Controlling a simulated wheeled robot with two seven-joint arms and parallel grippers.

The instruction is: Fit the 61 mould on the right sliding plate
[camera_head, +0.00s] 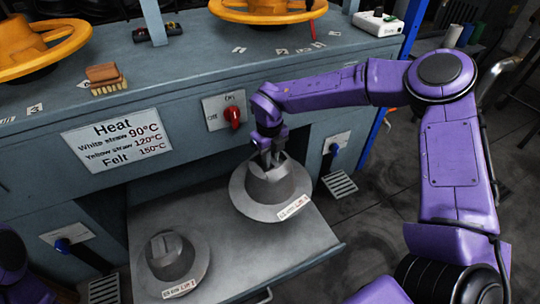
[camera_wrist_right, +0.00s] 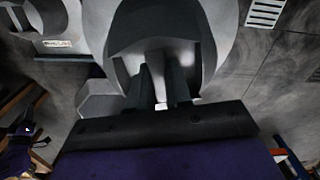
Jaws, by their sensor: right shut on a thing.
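A grey hat mould (camera_head: 274,188) with a wide brim and a small label (camera_head: 293,207) is at the right side of the pulled-out sliding plate (camera_head: 245,255). The label is too small to read surely. My right gripper (camera_head: 268,158) is shut on the top of this mould's crown; the wrist view shows the fingers (camera_wrist_right: 160,88) at the slot in the crown (camera_wrist_right: 190,20). I cannot tell whether the mould touches the plate. A second, similar grey mould (camera_head: 172,262) lies on the plate's left part. My left gripper is out of view; a bit of purple arm shows at the lower left.
The blue-grey press body (camera_head: 190,105) stands behind, with a heat sign (camera_head: 117,138) and a red switch (camera_head: 234,115). Yellow wheels (camera_head: 265,8) and a brush (camera_head: 105,78) are on top. A blue post (camera_head: 375,130) stands at right. The plate's front middle is clear.

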